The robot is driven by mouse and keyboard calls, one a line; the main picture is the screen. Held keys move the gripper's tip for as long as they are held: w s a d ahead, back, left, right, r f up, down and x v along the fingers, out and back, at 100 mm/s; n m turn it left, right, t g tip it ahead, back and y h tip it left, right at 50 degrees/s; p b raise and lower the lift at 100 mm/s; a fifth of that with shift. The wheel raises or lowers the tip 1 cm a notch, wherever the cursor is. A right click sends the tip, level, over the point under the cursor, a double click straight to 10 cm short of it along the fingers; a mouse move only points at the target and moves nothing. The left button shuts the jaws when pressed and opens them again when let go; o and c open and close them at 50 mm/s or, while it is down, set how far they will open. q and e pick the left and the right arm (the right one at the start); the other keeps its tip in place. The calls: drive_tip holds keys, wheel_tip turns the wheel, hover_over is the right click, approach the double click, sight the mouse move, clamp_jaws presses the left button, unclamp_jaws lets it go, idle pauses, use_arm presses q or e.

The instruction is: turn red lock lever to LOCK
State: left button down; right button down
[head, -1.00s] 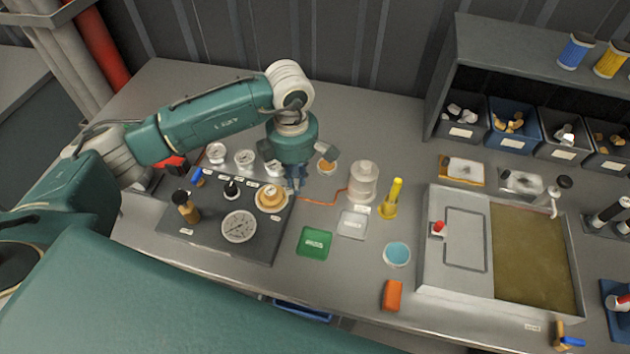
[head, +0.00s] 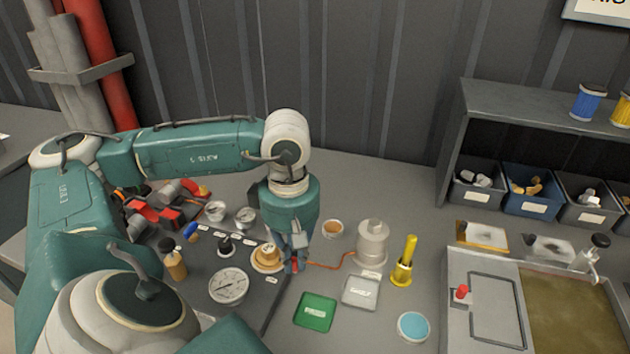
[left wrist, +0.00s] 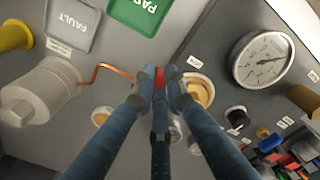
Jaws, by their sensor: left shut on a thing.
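The red lock lever (left wrist: 160,77) shows as a small red piece between my left fingertips, at the edge of the dark panel (head: 206,304) beside the brass-coloured knob. My left gripper (head: 294,264) comes down from above and is shut on it. In the left wrist view, my left gripper (left wrist: 159,84) hides most of the lever, so its angle and any LOCK marking cannot be read. My right gripper is not in view.
The brass-coloured knob (head: 267,256) and a round gauge (head: 228,285) sit close by on the panel. An orange wire runs to a grey cylinder (head: 372,243). Green (head: 316,312) and grey (head: 361,291) plates lie to the right. A yellow post (head: 405,262) stands beyond.

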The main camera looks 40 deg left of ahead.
use_arm(q)
drive_tip(key=shift+s+m+b, duration=0.25)
drive_tip(key=shift+m+b, duration=0.2)
drive_tip(key=shift+m, duration=0.05)
drive_tip(key=c, duration=1.7)
unclamp_jaws()
drive_tip(key=shift+d, duration=0.1)
drive_tip(key=shift+c, duration=0.2)
wheel_tip(320, 180, up, 12)
drive_tip(key=shift+s+r, duration=0.1)
drive_tip(key=shift+r, duration=0.1)
